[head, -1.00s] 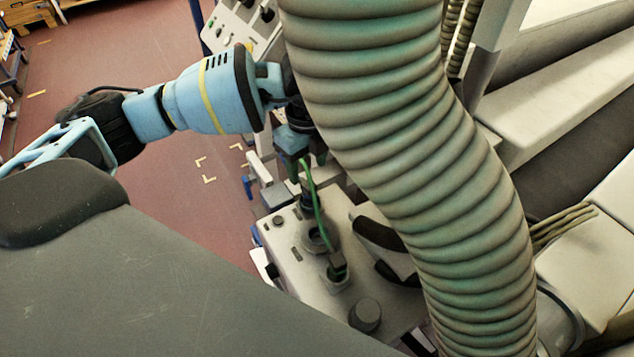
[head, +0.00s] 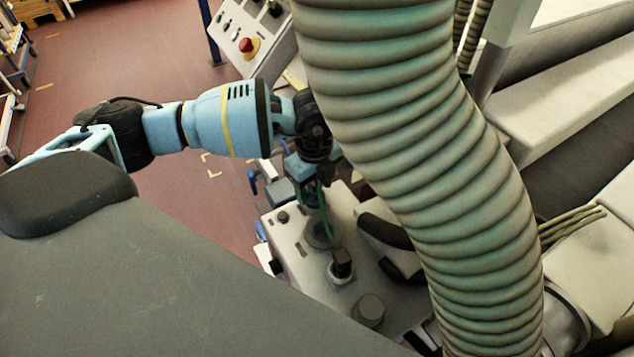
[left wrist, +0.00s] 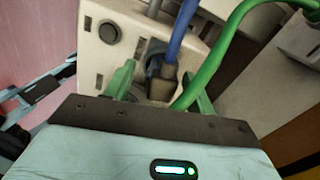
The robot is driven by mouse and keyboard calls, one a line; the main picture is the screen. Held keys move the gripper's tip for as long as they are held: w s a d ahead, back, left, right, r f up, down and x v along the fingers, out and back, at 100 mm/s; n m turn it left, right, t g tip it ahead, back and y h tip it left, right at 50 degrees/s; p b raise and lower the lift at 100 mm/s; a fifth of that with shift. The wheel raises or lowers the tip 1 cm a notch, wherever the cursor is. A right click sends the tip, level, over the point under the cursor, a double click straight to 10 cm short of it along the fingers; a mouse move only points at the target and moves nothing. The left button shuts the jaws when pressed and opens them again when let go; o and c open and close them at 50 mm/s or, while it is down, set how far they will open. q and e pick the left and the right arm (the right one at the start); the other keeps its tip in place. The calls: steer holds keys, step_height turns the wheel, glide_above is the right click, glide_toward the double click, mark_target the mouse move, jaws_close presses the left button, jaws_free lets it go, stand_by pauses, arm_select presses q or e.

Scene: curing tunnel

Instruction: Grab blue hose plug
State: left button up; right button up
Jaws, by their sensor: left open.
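The blue hose (left wrist: 182,32) runs down into a dark plug (left wrist: 163,83) in the left wrist view. My left gripper (left wrist: 160,92) is open, with one green finger on either side of that plug; I cannot tell whether they touch it. In the head view my left gripper (head: 312,190) points down over the light panel box (head: 295,235). The blue hose cannot be made out there. A green hose (left wrist: 222,50) curves past on the right, and also shows below the gripper in the head view (head: 325,215). My right gripper is not in view.
A thick ribbed duct (head: 420,170) hangs close to the right of my left gripper. A dark plug (head: 342,263) and a round grey knob (head: 369,309) stand on the panel box. A control console with a red button (head: 246,45) is behind. Open red floor lies left.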

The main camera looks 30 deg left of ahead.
arm_select(q)
steer(key=shift+f, duration=0.1)
steer(key=shift+c, duration=0.3)
steer(key=c, duration=1)
steer(key=shift+r, duration=0.7)
step_height(320, 180, up, 2)
steer(key=shift+r, duration=0.25)
steer(key=s+a, duration=0.1)
steer(key=s, duration=0.4)
steer(key=s+a, duration=0.1)
steer(key=s, duration=0.4)
steer(key=s+a+r, duration=0.1)
steer(key=s+a, duration=0.1)
steer(key=s, duration=0.3)
steer(key=shift+s, duration=0.2)
